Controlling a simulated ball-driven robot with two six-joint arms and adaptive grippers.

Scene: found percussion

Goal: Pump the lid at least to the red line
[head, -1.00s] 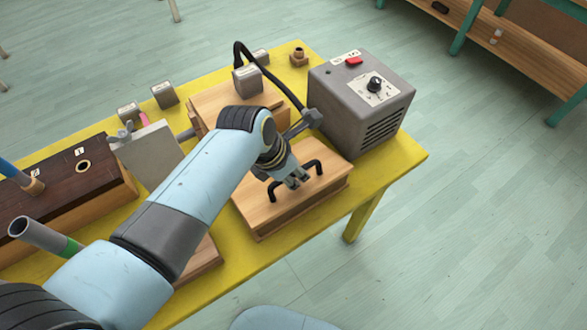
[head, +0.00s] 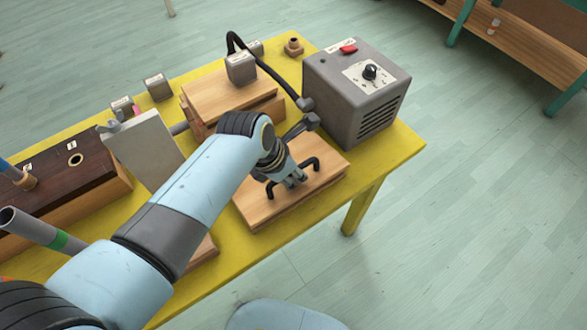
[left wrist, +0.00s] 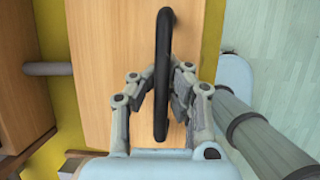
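The lid (head: 262,203) is a light wooden board with a black bar handle (head: 313,163), at the near right part of the yellow table. Only a thin band of side shows below its top. My left gripper (head: 292,181) is over the lid, with its fingers closed around the middle of the handle. In the left wrist view the handle (left wrist: 163,40) runs between the two fingers (left wrist: 163,82), above the lid's face (left wrist: 95,70). No red line shows in either view. My right gripper is out of view.
A grey box (head: 335,108) with a knob and a red switch stands behind the lid at right. A second wooden block (head: 205,95) and a grey plate (head: 143,150) are at left. A dark wooden box (head: 45,185) lies far left. The table's front edge is close.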

